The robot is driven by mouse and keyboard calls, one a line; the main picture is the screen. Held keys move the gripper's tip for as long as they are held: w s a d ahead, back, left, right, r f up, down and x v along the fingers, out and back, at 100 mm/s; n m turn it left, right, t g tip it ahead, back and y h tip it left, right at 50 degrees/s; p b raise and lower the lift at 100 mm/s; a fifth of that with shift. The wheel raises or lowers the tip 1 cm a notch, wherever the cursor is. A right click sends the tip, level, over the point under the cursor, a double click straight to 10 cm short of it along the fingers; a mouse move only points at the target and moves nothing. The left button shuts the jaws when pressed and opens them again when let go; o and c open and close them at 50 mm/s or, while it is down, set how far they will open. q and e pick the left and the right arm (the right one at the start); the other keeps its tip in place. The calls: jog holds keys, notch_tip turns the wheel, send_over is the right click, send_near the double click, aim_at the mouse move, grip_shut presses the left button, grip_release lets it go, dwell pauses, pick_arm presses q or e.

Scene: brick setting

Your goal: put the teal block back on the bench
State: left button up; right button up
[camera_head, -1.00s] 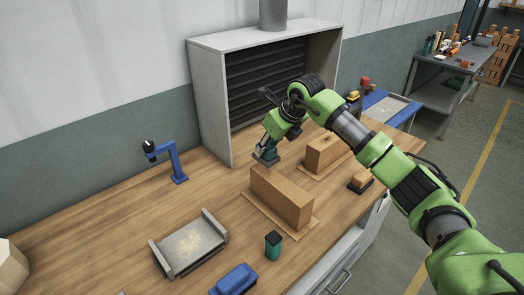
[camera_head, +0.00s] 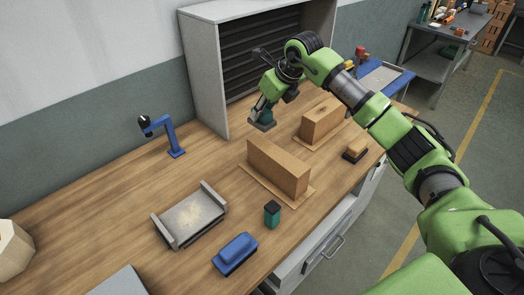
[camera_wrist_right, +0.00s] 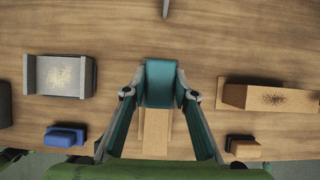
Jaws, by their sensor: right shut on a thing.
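The teal block (camera_head: 262,122) is held in my right gripper (camera_head: 262,112), whose jaws are shut on it. In the right wrist view the teal block (camera_wrist_right: 160,82) lies between the two fingertips (camera_wrist_right: 160,92). In the head view it appears behind the near wooden block, apparently above the wooden bench (camera_head: 105,215); its exact height is hard to tell. My left gripper is not in view.
The near wooden block (camera_head: 278,168) and far wooden block (camera_head: 322,120) stand on thin boards. A grey tray (camera_head: 190,218), blue object (camera_head: 236,253), small green dark-topped object (camera_head: 272,214) and sanding block (camera_head: 355,150) are in front. A grey cabinet (camera_head: 205,80) stands behind. Bench left of the tray is largely clear.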

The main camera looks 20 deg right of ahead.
jog(key=s+a+f+n+g+y+b, duration=0.1)
jog(key=s+a+f+n+b, duration=0.15)
jog(key=s+a+b, duration=0.45)
jog(key=s+a+f+n+y+b, duration=0.1)
jog(key=s+a+f+n+b, duration=0.2)
jog(key=s+a, duration=0.85)
jog(key=shift+m, duration=0.55)
jog(key=w+d+f+p, duration=0.1)
jog(key=w+f, duration=0.2)
jog(key=w+d+f+p, duration=0.1)
jog(key=w+d+f, duration=0.1)
jog(key=w+f, duration=0.1)
jog(key=w+d+f+p, duration=0.2)
jog(key=w+f, duration=0.2)
jog(key=w, duration=0.1)
jog(key=shift+d, duration=0.1)
jog(key=shift+w+f, duration=0.25)
jog(key=shift+f, duration=0.15)
jog(key=shift+f+p, duration=0.4)
jog(key=shift+p, duration=0.05)
notch_tip(320, 180, down, 2)
jog(key=shift+f+p, duration=0.1)
jog(key=shift+p, duration=0.45)
jog(key=shift+w+d+f+b, duration=0.1)
jog(key=shift+f+b, duration=0.2)
jog(key=o, duration=1.1)
jog(key=shift+c, duration=0.2)
